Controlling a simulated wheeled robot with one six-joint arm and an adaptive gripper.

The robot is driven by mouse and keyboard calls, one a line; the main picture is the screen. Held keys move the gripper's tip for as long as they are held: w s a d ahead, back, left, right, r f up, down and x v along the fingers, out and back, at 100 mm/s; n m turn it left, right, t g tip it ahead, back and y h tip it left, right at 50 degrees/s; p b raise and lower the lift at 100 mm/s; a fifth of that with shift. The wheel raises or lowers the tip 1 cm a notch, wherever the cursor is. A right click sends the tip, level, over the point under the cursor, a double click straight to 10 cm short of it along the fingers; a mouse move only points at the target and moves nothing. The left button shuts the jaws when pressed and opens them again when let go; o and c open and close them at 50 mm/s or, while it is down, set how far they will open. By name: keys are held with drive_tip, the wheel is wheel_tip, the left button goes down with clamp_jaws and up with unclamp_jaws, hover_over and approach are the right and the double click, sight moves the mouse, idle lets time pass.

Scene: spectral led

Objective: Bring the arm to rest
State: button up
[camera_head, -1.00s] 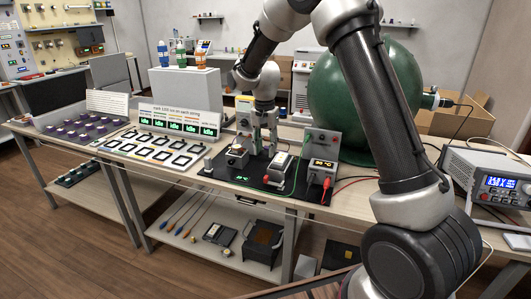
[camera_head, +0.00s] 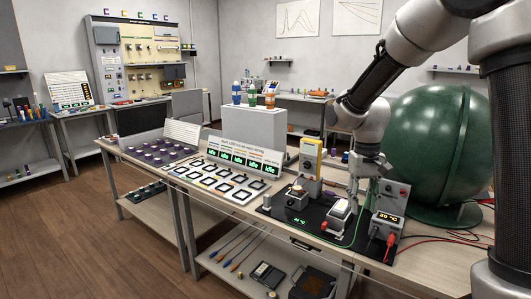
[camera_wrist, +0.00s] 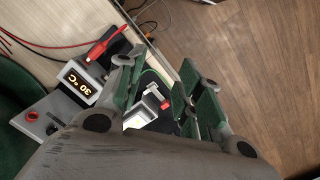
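My gripper (camera_head: 352,203) hangs pointing down over the black mat at the right part of the long workbench, close to a small white-topped device (camera_head: 339,210). In the wrist view my gripper (camera_wrist: 158,82) has its two green-padded fingers apart, with a clear gap between them. A white block with a red knob (camera_wrist: 157,102) shows below and between the fingers; nothing looks gripped. My arm comes in from the upper right of the head view and bends down at the wrist.
A grey box with a 30 °C display (camera_head: 386,222) stands right of my gripper, with red leads. A yellow-fronted meter (camera_head: 311,158) stands left. A big green sphere (camera_head: 428,145) is behind. A row of idle displays (camera_head: 248,158) and frames are farther left. Floor (camera_head: 90,240) is open in front.

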drive_tip(key=s+d+r+t, duration=0.2)
drive_tip(key=s+d+r, duration=0.1)
drive_tip(key=s, duration=0.4)
drive_tip(key=s+d+r+t, duration=0.1)
drive_tip(key=s+d+r, duration=0.2)
drive_tip(key=s+r, duration=0.2)
drive_tip(key=s+d+r+t, duration=0.2)
drive_tip(key=s+d+r, duration=0.1)
drive_tip(key=s, duration=0.6)
drive_tip(key=shift+d+r+t, duration=0.15)
drive_tip(key=shift+r+t, duration=0.15)
drive_tip(key=shift+r, duration=0.55)
